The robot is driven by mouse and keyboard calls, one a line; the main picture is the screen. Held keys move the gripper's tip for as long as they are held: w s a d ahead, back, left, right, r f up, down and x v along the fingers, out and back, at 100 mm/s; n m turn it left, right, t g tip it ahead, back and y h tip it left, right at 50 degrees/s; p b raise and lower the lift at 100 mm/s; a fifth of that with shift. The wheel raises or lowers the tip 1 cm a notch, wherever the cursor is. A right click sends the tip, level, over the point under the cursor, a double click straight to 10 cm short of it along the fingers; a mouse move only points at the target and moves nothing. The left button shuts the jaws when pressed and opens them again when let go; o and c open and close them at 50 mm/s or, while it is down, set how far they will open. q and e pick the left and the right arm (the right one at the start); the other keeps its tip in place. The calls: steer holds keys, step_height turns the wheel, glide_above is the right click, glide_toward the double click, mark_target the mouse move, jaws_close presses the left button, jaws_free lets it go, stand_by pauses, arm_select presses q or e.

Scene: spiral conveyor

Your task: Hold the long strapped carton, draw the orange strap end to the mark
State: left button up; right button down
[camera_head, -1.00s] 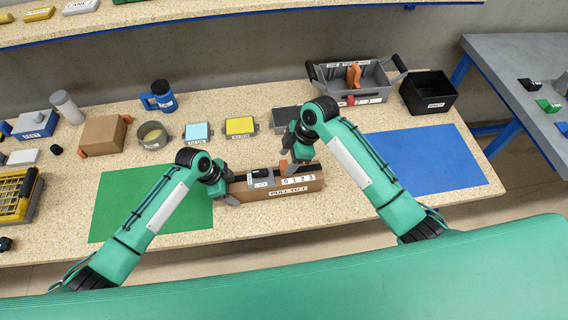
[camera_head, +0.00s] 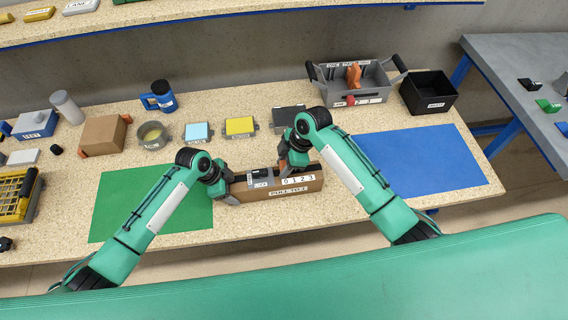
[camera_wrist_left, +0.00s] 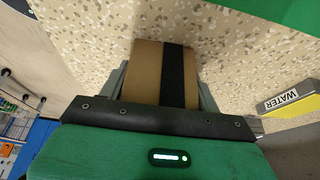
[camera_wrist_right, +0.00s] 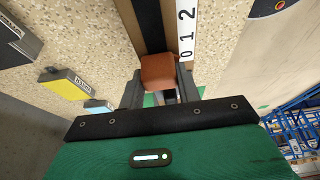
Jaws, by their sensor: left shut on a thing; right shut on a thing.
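The long brown carton (camera_head: 297,194) lies on the bench, with a black strap (camera_wrist_left: 174,78) along its top. A white scale (camera_head: 298,180) reads 0 1 2 3 on it, and a front label (camera_head: 288,191) seems to read PULL TO 1. My left gripper (camera_head: 229,194) is shut on the carton's left end, one finger on each side. My right gripper (camera_head: 286,165) is shut on the orange strap end (camera_wrist_right: 158,72). In the right wrist view the orange end sits between the fingers, beside the scale near the 0. A grey buckle (camera_head: 260,182) lies left of it.
A green mat (camera_head: 115,205) lies left and a blue mat (camera_head: 425,160) right, both clear. Behind stand a yellow block (camera_head: 240,126), a light-blue block (camera_head: 197,131), a grey tool tray (camera_head: 375,85) and a black bin (camera_head: 440,95). A brown box (camera_head: 103,133) stands back left.

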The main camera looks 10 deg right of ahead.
arm_select(q)
steer(key=shift+s+f, duration=0.15)
steer(key=shift+f, duration=0.05)
arm_select(e)
steer(key=shift+d, duration=1.3)
steer(key=c, duration=1)
jaws_free()
steer(key=shift+o, duration=0.2)
steer(key=v, duration=1.2)
steer(key=shift+a, duration=0.1)
arm_select(q)
steer(key=o, duration=1.4)
steer(key=shift+c, duration=0.2)
steer(key=shift+r, duration=0.1)
